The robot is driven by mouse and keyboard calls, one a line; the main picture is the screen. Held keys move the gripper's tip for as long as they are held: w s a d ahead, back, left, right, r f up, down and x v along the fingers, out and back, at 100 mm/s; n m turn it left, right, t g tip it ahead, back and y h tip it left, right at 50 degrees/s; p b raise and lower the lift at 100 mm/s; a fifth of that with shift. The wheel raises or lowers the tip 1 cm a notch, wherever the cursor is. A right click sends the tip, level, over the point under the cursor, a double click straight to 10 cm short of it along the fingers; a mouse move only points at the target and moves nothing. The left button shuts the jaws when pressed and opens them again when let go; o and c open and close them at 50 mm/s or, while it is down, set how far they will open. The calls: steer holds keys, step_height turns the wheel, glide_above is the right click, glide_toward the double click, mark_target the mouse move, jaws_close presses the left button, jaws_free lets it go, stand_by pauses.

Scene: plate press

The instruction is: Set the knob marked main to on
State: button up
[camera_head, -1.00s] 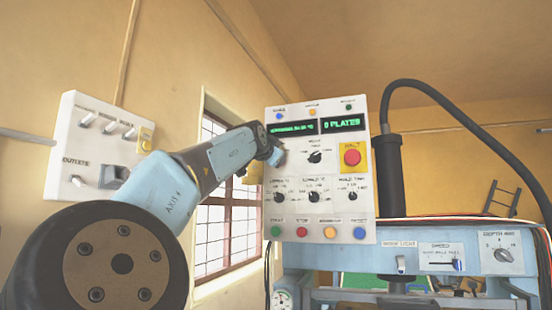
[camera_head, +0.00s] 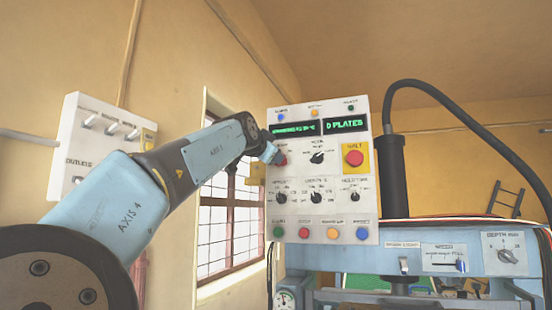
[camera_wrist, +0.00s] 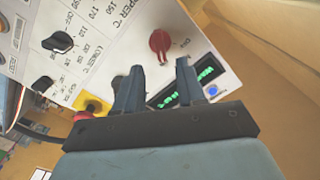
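The control panel (camera_head: 330,210) is a pale upright box with knobs, displays and buttons. A red knob (camera_head: 282,160) sits at its upper left, under the left display, partly hidden by my gripper (camera_head: 271,153). In the wrist view the red knob (camera_wrist: 160,41) lies just beyond the fingertips, with a small label beside it, partly legible as "ON". I cannot read "main" there. My gripper (camera_wrist: 160,65) has its two dark fingers apart with nothing between them. The fingertips appear short of the knob, one to each side of its line.
A black mode knob (camera_head: 317,158) and a red halt button (camera_head: 354,157) on a yellow plate sit to the right. More black knobs and coloured buttons lie below. An outlets panel (camera_head: 78,130) is on the left wall. The press (camera_head: 430,262) stands at the right.

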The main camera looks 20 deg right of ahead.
steer(key=v, duration=0.7)
steer(key=shift+s, duration=0.15)
